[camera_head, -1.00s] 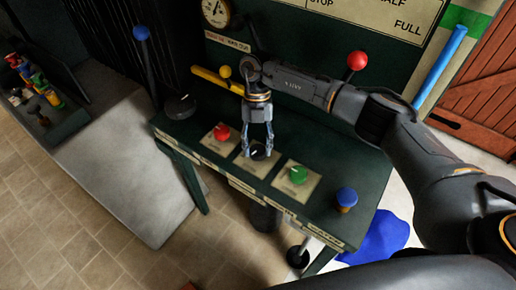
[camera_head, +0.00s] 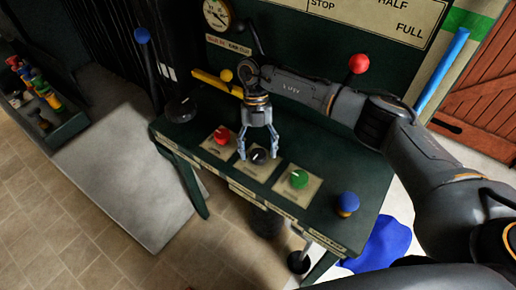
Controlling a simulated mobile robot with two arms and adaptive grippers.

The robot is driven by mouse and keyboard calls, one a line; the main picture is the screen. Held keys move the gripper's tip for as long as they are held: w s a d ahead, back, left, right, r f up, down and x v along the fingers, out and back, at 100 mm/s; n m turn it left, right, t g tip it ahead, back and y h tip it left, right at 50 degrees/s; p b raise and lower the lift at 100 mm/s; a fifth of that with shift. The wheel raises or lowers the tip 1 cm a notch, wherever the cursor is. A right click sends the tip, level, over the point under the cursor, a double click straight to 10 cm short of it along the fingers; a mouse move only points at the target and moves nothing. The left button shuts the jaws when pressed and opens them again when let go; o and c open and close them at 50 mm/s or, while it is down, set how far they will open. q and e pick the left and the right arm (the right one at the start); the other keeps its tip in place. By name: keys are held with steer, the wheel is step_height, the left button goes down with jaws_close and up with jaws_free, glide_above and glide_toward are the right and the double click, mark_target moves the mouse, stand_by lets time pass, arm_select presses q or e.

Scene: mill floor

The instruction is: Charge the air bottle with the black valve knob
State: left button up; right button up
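The black valve knob (camera_head: 259,156) sits on a pale square plate in the middle of the green bench's sloping top, between the red knob (camera_head: 222,135) and the green knob (camera_head: 298,179). My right gripper (camera_head: 259,152) is over the black knob, pointing down. Its fingers are spread, one on each side of the knob, and a gap seems to show between them and it. The pressure gauge (camera_head: 216,13) is at the top left of the back panel. No air bottle is clearly identifiable. My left gripper is not in view.
A blue knob (camera_head: 347,203) stands at the bench's right end. A red-ball lever (camera_head: 358,64), a yellow bar (camera_head: 212,82) and a blue-ball lever (camera_head: 142,36) rise around the bench. A tool box (camera_head: 45,120) is at far left. Blue cloth lies on the floor at right.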

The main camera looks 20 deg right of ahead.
steer(key=shift+r, duration=0.1)
steer(key=a+v, duration=0.1)
steer(key=v, duration=1)
steer(key=shift+w+d+r, duration=0.2)
steer(key=shift+d+r, duration=0.15)
steer(key=shift+d, duration=0.15)
